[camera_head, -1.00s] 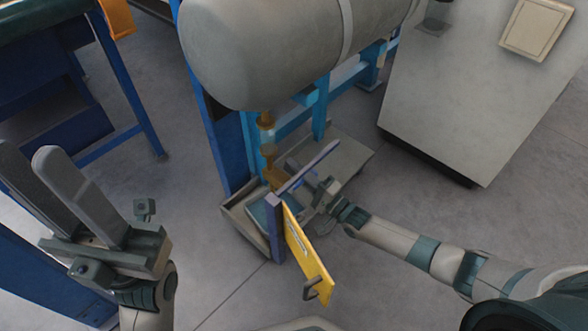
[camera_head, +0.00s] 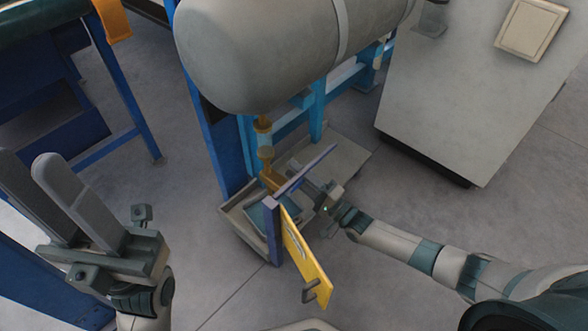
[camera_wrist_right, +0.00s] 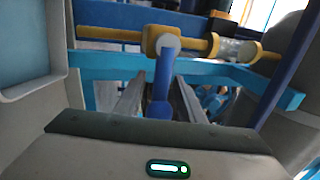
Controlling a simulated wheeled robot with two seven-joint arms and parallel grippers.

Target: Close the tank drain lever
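The tank drain lever (camera_wrist_right: 162,82) is a blue handle with a rounded end, hanging from a brass-yellow valve (camera_wrist_right: 163,42) in the right wrist view. The valve pipe (camera_head: 265,140) drops below the grey tank (camera_head: 265,55) in the head view; the lever there is largely hidden. My right gripper (camera_wrist_right: 158,88) is open, with one grey finger on each side of the lever. Contact with it cannot be told. In the head view the right gripper (camera_head: 305,185) is partly hidden behind a blue bar. My left gripper (camera_head: 30,160) is open and empty at the left.
A yellow panel (camera_head: 304,258) with a dark handle hangs from the blue frame (camera_head: 272,230), close to my right gripper. A grey tray (camera_head: 235,215) lies below the valve. A grey cabinet (camera_head: 465,110) stands at right. Floor is clear at front right.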

